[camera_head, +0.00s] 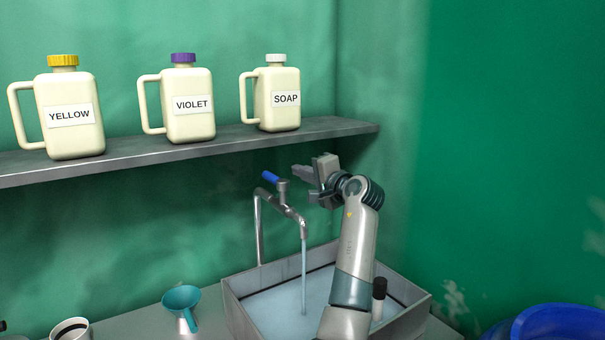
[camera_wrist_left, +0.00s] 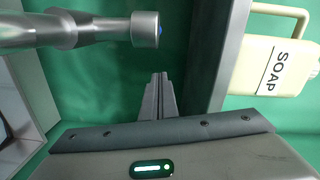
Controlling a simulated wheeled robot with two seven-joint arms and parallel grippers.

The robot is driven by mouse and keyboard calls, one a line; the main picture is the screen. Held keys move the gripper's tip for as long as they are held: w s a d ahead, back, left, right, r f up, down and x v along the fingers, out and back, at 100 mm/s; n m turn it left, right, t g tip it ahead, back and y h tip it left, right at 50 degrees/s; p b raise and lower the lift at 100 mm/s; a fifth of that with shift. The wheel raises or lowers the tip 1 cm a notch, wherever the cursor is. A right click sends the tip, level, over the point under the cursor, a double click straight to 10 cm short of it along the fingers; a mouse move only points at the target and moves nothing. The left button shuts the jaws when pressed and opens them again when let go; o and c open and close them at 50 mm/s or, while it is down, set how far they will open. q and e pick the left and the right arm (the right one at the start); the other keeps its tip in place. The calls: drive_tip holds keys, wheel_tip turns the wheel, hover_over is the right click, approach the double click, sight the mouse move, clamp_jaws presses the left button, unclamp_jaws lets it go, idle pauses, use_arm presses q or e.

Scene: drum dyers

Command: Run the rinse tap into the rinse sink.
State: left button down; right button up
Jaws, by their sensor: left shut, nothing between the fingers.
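The rinse tap (camera_head: 260,228) is a metal pipe with a blue lever (camera_head: 270,177), standing at the left of the rinse sink (camera_head: 408,318). A stream of water (camera_head: 304,270) falls from its spout into the sink, where pale water lies. My left gripper (camera_head: 301,172) is shut and empty, a little right of the lever and apart from it. In the left wrist view the shut fingers (camera_wrist_left: 159,78) show beside the metal tap (camera_wrist_left: 95,30), with a bit of blue behind its end. My right gripper is not in view.
A metal shelf (camera_head: 180,152) above holds the yellow jug (camera_head: 75,140), violet jug (camera_head: 190,125) and soap jug (camera_head: 284,115). A teal funnel (camera_head: 181,298) and a cup (camera_head: 71,331) stand left of the sink. A blue tub (camera_head: 560,325) is at lower right.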

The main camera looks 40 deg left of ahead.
use_arm(q)
drive_tip(key=w+b+v, duration=0.2)
drive_tip(key=b+v, duration=0.1)
drive_tip(key=v, duration=0.6)
drive_tip(key=shift+d+b, duration=0.35)
drive_tip(key=shift+d, duration=0.2)
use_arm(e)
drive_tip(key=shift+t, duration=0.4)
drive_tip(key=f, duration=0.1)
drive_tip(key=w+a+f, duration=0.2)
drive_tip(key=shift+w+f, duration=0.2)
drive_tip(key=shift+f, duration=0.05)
use_arm(q)
drive_tip(key=shift+s, duration=0.1)
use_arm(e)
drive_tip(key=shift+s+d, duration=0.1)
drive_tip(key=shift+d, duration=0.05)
